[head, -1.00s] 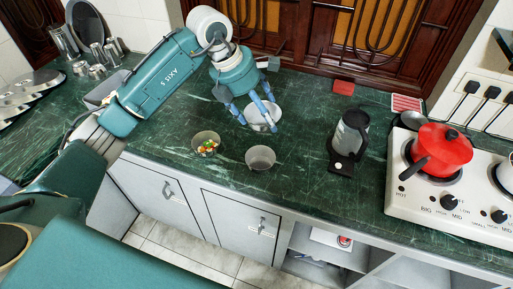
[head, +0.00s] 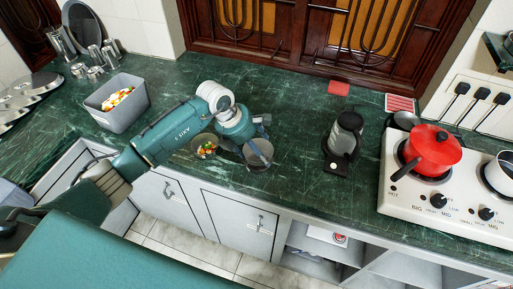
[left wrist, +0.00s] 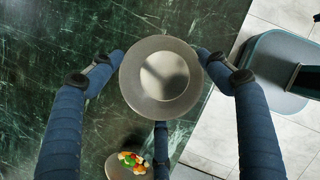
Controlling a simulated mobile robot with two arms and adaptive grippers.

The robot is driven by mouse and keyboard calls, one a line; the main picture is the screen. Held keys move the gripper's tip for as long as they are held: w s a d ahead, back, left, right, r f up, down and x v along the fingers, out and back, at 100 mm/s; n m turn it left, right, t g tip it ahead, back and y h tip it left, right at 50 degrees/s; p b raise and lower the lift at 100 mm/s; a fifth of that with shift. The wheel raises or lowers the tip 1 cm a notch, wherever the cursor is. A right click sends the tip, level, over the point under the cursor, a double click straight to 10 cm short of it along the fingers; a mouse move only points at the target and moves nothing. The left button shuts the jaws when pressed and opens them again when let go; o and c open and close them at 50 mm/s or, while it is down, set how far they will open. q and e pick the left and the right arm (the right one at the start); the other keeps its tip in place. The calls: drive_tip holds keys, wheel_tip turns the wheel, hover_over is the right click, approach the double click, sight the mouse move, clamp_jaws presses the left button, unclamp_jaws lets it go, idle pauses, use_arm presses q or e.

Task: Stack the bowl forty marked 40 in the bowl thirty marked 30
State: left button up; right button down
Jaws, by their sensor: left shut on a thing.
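My left gripper (head: 252,147) is shut on a grey-white bowl (head: 260,151) at the front middle of the counter. In the left wrist view its blue fingers (left wrist: 160,60) touch the rim of the bowl (left wrist: 162,78) from both sides, with another finger below it. A second plain bowl stood at this spot; the held bowl and gripper now cover most or all of it. I cannot tell whether the held bowl rests inside it or hovers just above. No number is legible on either. My right gripper is not in view.
A bowl of colourful food (head: 205,147) stands close left of the held bowl; it also shows in the left wrist view (left wrist: 132,165). A grey bin (head: 122,112) is at the left.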

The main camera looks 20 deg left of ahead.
use_arm(q)
drive_tip(key=shift+f+b, duration=0.45)
drive_tip(key=shift+b, duration=0.1)
drive_tip(key=shift+s+f, duration=0.1)
drive_tip(key=shift+s, duration=0.05)
drive_tip(key=o, duration=1.2)
drive_tip(key=shift+f, duration=0.1)
drive_tip(key=shift+w, duration=0.2)
